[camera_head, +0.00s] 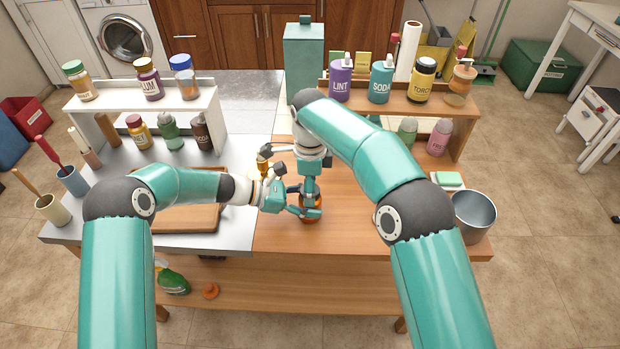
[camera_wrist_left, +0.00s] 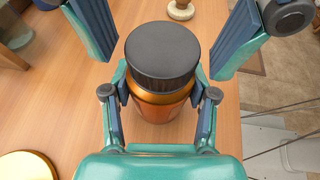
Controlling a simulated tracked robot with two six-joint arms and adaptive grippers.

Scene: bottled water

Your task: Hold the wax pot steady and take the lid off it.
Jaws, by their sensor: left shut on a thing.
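The wax pot is an amber-orange jar with a ribbed black lid, clear in the left wrist view (camera_wrist_left: 165,105). It stands upright on the wooden worktop, mostly hidden by my grippers in the head view (camera_head: 312,219). The black lid (camera_wrist_left: 162,55) sits on the pot. My left gripper (camera_head: 305,212) is shut on the pot's body, one finger on each side below the lid. My right gripper (camera_head: 310,190) points down from above. In the left wrist view its two fingers stand wide apart on either side of the lid, apart from it.
A wooden board (camera_head: 187,219) lies left of the grippers. A gold-coloured item (camera_head: 264,163) stands close behind my left gripper. Shelves with several bottles line the back.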

